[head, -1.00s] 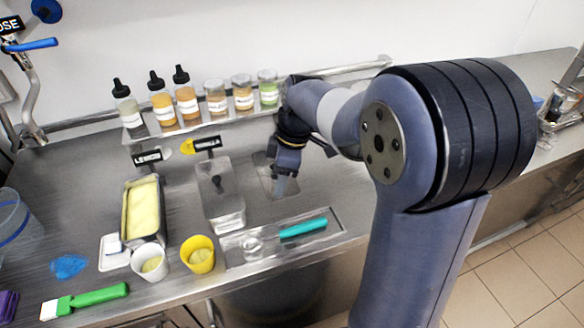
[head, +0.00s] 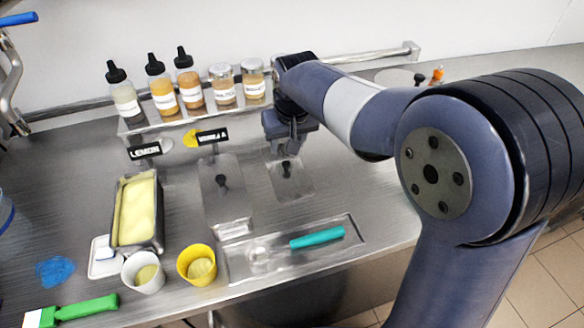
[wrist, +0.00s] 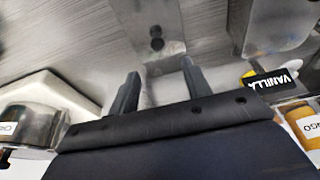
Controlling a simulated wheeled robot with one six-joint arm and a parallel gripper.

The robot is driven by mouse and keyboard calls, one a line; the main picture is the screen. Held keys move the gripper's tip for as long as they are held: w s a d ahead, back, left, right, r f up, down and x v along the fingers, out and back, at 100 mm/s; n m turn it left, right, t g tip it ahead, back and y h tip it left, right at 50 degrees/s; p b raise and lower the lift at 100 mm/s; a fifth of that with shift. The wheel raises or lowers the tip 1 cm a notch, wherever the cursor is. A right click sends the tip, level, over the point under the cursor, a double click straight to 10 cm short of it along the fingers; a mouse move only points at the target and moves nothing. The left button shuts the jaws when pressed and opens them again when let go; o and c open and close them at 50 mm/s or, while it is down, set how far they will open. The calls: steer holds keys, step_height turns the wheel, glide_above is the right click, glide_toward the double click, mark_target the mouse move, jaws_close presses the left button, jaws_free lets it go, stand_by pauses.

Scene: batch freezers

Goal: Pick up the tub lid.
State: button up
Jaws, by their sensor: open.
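A flat clear-grey tub lid (head: 296,187) with a small black knob lies on the steel counter, right of the vanilla tub. In the wrist view, the lid (wrist: 135,18) is at top centre, with its knob ahead of the fingertips. My gripper (head: 288,148) is above the far end of the lid, apart from the knob. In the wrist view, my gripper (wrist: 160,82) is open, with nothing held between its fingers. The vanilla tub (head: 232,228) also has a lid (head: 216,200) with a black knob.
An open lemon tub (head: 158,235) of pale yellow ice cream stands left. A bottle shelf (head: 160,128) runs behind. White cup (head: 138,284), yellow cup (head: 189,273) and a tray (head: 275,262) with a teal-handled tool are in front. Counter right of the lid is clear.

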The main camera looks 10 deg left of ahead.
mark_target(286, 163)
steer(key=x, duration=0.3)
steer(key=shift+f, duration=0.3)
steer(key=shift+p+x, duration=0.45)
steer(key=shift+x, duration=2.3)
steer(key=shift+d, duration=0.15)
jaws_close()
